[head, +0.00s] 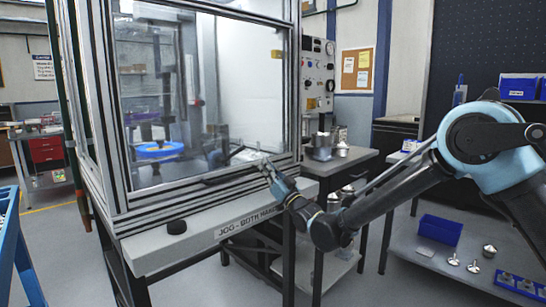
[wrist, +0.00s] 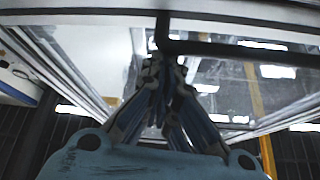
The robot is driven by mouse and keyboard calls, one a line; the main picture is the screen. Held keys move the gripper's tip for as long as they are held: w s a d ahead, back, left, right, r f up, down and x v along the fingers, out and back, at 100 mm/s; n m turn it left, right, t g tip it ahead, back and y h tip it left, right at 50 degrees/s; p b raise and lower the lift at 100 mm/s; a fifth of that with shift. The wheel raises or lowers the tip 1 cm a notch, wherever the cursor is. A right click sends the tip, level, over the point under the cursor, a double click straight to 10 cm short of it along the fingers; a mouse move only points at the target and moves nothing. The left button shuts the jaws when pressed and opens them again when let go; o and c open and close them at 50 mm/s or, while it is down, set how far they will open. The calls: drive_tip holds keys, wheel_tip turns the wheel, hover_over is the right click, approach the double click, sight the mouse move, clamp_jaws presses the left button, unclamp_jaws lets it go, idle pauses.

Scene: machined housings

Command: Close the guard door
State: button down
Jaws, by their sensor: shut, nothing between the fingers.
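The guard door (head: 200,100) is a large clear pane in a grey metal frame on the front of the machine enclosure, and its pane also shows in the wrist view (wrist: 225,85). The pane reaches down close to the sill above the front ledge; I cannot tell whether it is fully closed. A dark bar-like handle (head: 228,176) runs along its lower part. My gripper (head: 265,166) is at the right end of this bar, with its fingers together and empty. In the wrist view, the fingertips (wrist: 165,62) are just beside the dark bar (wrist: 240,51); contact is unclear.
The ledge (head: 160,247) below the door carries a black round button (head: 177,227) and a printed label. A grey table (head: 345,160) with metal parts stands to the right. A lower shelf (head: 435,262) holds blue bins and small metal parts. A blue frame (head: 10,235) stands at left.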

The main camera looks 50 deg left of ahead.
drive_tip(key=shift+f, duration=0.4)
drive_tip(key=w+d+f, duration=0.1)
drive_tip(key=d, duration=0.8)
drive_tip(key=shift+d, duration=0.2)
idle(0.4)
drive_tip(key=shift+w, duration=0.15)
